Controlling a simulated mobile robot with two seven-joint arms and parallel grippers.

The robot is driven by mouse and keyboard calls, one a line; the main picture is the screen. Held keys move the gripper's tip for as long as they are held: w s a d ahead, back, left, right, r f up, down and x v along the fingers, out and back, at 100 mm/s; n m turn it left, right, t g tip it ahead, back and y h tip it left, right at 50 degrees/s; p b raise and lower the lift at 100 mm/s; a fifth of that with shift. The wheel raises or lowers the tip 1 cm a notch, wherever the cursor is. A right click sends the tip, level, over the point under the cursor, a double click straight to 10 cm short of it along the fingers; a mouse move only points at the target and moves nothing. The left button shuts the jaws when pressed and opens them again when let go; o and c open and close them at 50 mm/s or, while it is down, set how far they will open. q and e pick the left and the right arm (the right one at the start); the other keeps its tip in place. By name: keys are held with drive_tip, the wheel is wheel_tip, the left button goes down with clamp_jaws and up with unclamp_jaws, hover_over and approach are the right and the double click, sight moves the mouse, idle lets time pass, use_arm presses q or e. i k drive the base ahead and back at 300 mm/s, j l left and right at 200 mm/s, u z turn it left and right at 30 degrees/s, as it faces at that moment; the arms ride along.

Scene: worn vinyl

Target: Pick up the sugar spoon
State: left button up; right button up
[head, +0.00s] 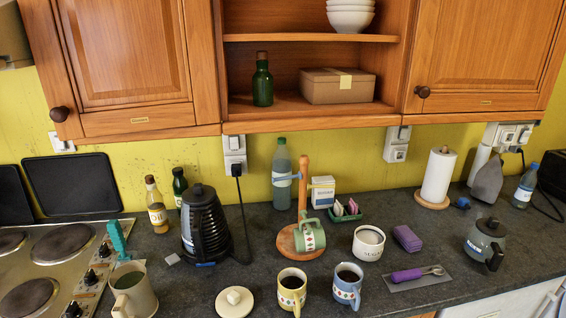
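A utensil with a purple handle and a metal end, apparently the sugar spoon (408,275), lies on a flat grey mat (428,283) at the right front of the counter. A white pot with dark lettering, apparently the sugar bowl (368,243), stands open to its left and a little further back. Neither of my grippers is in view.
A yellow mug (291,291) and a blue mug (347,285) with dark drink stand left of the mat. A purple block (407,238) lies behind it, and a dark small kettle (485,244) stands to its right. A green mug (309,236) hangs on a wooden stand (303,195).

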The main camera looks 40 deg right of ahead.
sight(397, 277)
drive_tip(key=z, duration=2.05)
